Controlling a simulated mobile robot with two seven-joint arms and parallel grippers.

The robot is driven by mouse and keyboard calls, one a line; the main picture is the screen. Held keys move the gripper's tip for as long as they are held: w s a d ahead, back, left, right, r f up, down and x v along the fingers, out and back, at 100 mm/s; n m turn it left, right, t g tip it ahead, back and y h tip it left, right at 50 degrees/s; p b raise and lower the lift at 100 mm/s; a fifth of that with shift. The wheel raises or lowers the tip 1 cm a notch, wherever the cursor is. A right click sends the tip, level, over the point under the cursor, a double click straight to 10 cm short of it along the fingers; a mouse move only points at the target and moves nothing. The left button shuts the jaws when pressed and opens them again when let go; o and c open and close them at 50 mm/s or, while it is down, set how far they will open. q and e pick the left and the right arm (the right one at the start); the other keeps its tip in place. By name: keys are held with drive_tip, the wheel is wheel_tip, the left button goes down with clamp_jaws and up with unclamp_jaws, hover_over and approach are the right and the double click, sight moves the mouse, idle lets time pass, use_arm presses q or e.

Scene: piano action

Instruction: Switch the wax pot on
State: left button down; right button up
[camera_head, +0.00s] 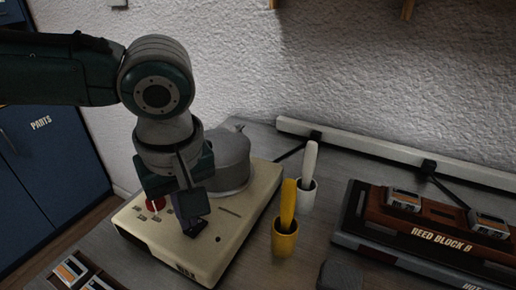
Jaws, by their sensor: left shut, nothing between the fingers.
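The wax pot is a cream box-shaped base (245,222) with a round grey pot (234,165) on its back part. The gripper and wrist hide part of the base top and the pot. My right gripper is not in view.
A yellow cup (285,243) and a white cup (306,198), each holding a stick-like tool, stand right of the wax pot. A dark block labelled Reed Block B (440,237) lies at the right. A blue cabinet (48,165) stands at the left, a white wall behind.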

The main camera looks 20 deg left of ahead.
use_arm(q)
drive_tip(key=shift+f, duration=0.55)
wheel_tip(320, 180, up, 7)
drive_tip(key=p, duration=0.8)
idle(0.4)
